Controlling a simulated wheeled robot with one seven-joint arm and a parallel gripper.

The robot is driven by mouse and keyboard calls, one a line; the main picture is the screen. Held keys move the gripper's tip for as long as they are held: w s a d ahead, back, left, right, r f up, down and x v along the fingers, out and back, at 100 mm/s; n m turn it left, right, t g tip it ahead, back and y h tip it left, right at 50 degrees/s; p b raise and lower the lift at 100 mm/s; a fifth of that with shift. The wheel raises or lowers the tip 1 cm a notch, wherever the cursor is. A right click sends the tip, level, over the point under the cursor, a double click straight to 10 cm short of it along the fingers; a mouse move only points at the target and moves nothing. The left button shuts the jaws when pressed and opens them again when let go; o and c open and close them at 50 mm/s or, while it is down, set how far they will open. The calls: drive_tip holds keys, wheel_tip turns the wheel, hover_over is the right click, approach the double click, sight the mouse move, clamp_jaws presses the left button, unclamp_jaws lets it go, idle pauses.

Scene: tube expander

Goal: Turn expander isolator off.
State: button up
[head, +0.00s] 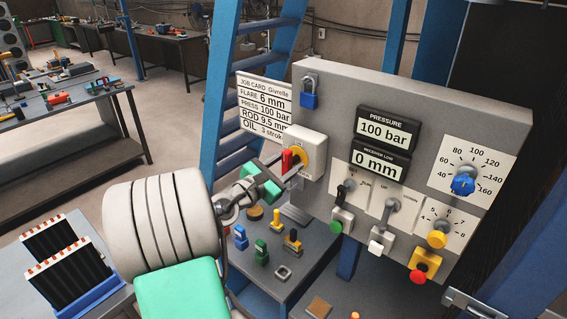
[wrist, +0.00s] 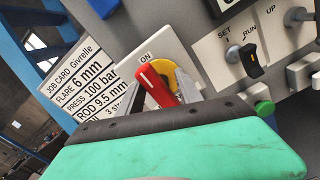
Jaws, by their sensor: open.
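The expander isolator (head: 313,142) is a pale box on the left end of the grey control panel, with a yellow disc and a red handle (head: 287,160). In the wrist view the red handle (wrist: 155,84) has a white line pointing towards the word ON, and the yellow disc (wrist: 168,70) is behind it. My gripper (head: 285,175) is open at the isolator. In the wrist view its grey fingertips (wrist: 165,88) show on either side of the handle; I cannot tell whether they touch it. The green gripper body hides the lower part of the handle area.
A blue padlock (head: 309,98) hangs above the isolator. The panel (head: 345,85) also carries the pressure displays, a black SET/RUN switch (head: 344,192), a grey lever, a blue dial (head: 463,184) and a red stop button (head: 418,276). Small coloured parts lie on the bench below.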

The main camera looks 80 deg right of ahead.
sight(285, 165)
drive_tip(key=p+v, duration=0.1)
drive_tip(key=v, duration=0.5)
drive_tip(key=shift+w+a, duration=0.15)
drive_tip(key=shift+a, duration=0.35)
